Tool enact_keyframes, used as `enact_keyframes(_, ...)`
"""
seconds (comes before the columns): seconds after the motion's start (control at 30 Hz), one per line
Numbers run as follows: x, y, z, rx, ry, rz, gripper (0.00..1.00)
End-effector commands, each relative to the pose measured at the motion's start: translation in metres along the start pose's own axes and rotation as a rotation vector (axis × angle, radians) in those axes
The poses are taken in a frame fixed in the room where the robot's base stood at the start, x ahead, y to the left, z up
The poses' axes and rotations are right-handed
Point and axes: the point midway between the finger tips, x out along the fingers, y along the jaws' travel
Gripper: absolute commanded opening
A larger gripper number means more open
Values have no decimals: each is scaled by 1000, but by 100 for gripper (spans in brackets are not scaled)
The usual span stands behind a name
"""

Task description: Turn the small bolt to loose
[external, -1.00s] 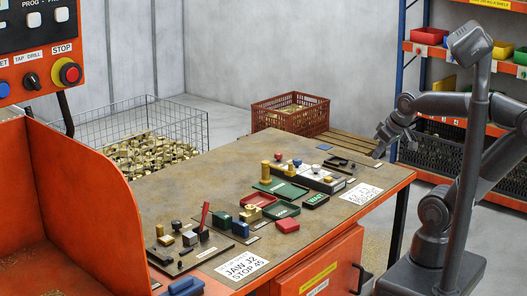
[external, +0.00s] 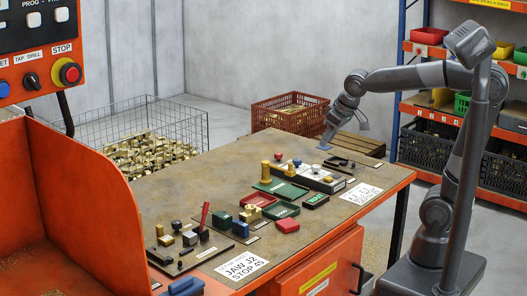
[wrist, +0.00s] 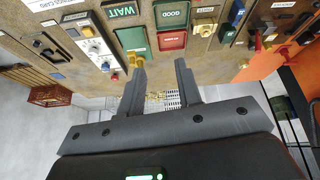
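I cannot tell for sure which piece is the small bolt. A clamp fixture (external: 190,238) with a red lever (external: 204,217), dark blocks and a small brass piece (external: 160,231) stands at the bench's near left. Brass upright pieces (external: 265,170) stand by the green tray at the bench's middle. My gripper (external: 327,140) is over the bench's far edge, near a blue pad, well away from the fixture. In the wrist view my gripper (wrist: 160,75) has its two fingers apart with nothing between them.
The bench (external: 160,190) also holds a grey strip with coloured knobs (external: 320,180), a red tray (external: 256,199), green trays (external: 281,209) and a red block (external: 287,225). A red crate (external: 290,115) stands behind. The orange machine (external: 70,220) is at left.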

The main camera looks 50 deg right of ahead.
Motion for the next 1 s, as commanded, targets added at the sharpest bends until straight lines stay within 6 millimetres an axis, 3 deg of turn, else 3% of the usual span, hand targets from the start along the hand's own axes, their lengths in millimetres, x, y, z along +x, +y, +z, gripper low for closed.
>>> enact_keyframes(0.2, 31, -71, -61, -81, -15, -32, 32)
enact_keyframes(0.37, 58, -132, -94, -134, -22, -56, 32)
enact_keyframes(0.5, 84, -193, -113, -180, -29, -79, 32)
enact_keyframes(0.73, 132, -302, -123, -249, -38, -121, 32)
enact_keyframes(0.9, 168, -383, -111, -292, -47, -152, 32)
enact_keyframes(1.0, 185, -420, -101, -310, -51, -165, 32)
